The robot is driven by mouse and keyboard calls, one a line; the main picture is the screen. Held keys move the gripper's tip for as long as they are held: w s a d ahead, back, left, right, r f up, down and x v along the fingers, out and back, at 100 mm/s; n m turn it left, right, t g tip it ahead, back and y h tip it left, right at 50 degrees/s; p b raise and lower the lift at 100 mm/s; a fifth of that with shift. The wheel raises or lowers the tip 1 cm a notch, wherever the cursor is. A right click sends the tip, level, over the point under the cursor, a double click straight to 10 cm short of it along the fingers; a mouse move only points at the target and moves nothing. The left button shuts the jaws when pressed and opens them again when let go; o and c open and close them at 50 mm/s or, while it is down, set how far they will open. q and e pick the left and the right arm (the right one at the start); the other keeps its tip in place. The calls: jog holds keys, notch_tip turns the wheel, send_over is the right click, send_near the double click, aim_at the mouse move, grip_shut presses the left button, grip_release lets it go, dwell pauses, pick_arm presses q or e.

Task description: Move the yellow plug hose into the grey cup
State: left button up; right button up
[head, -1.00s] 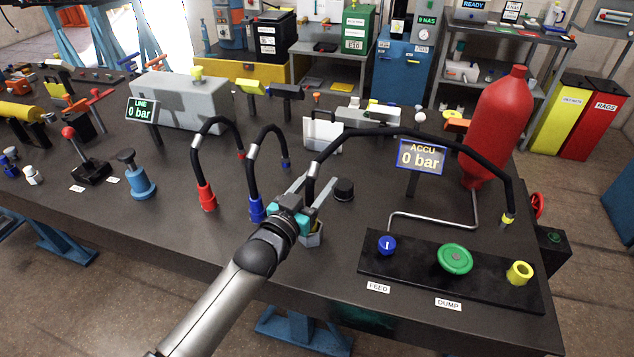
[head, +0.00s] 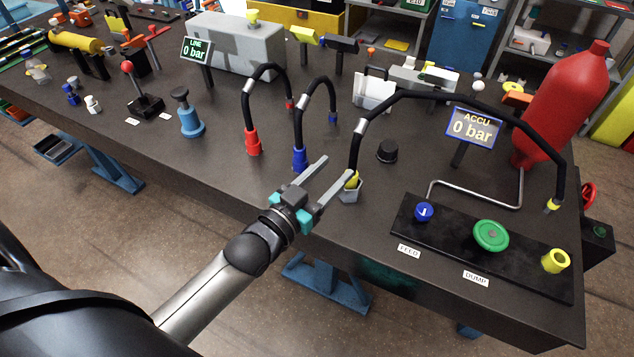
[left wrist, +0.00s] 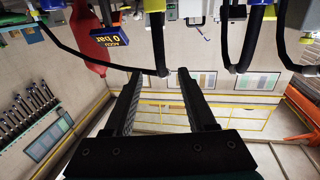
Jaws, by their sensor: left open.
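The yellow plug hose (head: 430,96) is a black hose arching over the bench's right side. Its yellow plug (head: 354,180) points down at the grey cup (head: 351,194) and shows just above the rim. The plug's lower end looks to be in the cup, but a finger partly hides this. My left gripper (head: 337,166) is open and empty, left of the plug and cup, with its right fingertip close to the plug. In the left wrist view, the hose (left wrist: 160,45) rises beyond the gap between the open fingers (left wrist: 156,72). My right gripper is not in view.
The red hose (head: 252,142) and blue hose (head: 299,157) stand left of the cup. A black cap (head: 387,151) is behind it. The valve panel (head: 450,240), ACCU display (head: 473,127) and red tank (head: 560,105) are to the right. The bench's front edge is near my arm.

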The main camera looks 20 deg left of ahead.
pick_arm(q)
jog(key=v, duration=0.4)
dwell(0.6)
